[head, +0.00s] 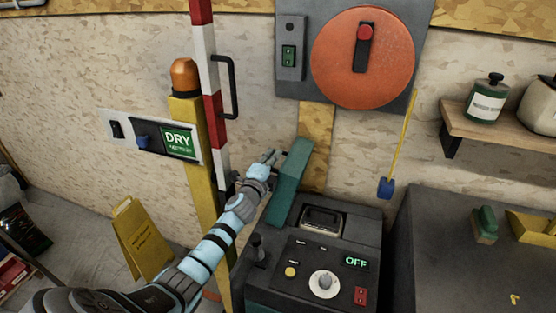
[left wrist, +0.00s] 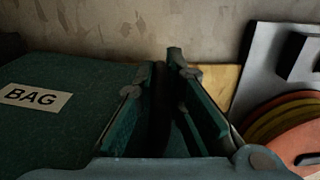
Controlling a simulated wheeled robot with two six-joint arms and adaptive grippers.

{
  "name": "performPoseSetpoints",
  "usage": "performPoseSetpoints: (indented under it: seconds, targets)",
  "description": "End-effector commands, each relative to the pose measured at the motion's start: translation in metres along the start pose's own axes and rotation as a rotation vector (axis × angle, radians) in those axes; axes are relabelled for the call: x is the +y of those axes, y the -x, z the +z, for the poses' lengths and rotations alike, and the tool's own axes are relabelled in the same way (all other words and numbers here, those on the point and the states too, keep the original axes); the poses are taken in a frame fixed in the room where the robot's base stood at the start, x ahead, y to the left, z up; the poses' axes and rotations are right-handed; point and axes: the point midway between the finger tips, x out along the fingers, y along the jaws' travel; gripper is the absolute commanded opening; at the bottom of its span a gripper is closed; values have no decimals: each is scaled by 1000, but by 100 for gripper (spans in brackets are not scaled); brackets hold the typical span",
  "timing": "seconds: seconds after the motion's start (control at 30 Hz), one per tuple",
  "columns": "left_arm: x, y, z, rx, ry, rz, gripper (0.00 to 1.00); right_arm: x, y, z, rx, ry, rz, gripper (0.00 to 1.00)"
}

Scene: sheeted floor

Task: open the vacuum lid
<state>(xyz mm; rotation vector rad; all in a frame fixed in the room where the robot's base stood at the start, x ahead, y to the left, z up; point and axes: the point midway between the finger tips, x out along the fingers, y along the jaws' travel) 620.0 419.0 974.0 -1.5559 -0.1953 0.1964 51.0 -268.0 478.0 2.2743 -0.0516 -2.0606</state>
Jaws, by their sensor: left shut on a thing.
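The vacuum (head: 315,255) is a dark grey unit with a control panel whose display reads OFF. Its teal lid (head: 292,182) stands steeply raised at the back left of the unit. In the left wrist view a green panel with a BAG label (left wrist: 60,115) fills the left side. My left gripper (head: 266,160) is at the left side of the raised lid, shut on it. In the left wrist view the gripper's fingers (left wrist: 166,85) are close together with a dark edge between them; the exact contact is hard to see. My right gripper is not in view.
A yellow post (head: 190,140) and a red-white pole (head: 212,100) stand just left of the gripper. An orange disc (head: 340,80) is on the wall above. A dark cabinet (head: 450,250) stands at the right, and a yellow floor sign (head: 140,240) at the left.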

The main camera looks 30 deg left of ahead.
Motion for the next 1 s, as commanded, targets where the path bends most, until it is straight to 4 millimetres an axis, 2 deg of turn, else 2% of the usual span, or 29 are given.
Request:
performPoseSetpoints:
  seconds: [0.33,0.37,0.4,0.5,0.87,1.0]
  targets:
    - [0,0,1,0,0,-1,0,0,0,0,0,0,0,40]
    - [0,0,1,0,0,-1,13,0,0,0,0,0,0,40]
    - [0,0,0,0,0,-1,20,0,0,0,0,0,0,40]
    - [-1,0,0,0,0,-1,31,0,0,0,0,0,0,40]
    - [0,1,0,0,0,0,31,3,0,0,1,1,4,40]
    - [1,17,1,0,-3,0,31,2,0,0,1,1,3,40]
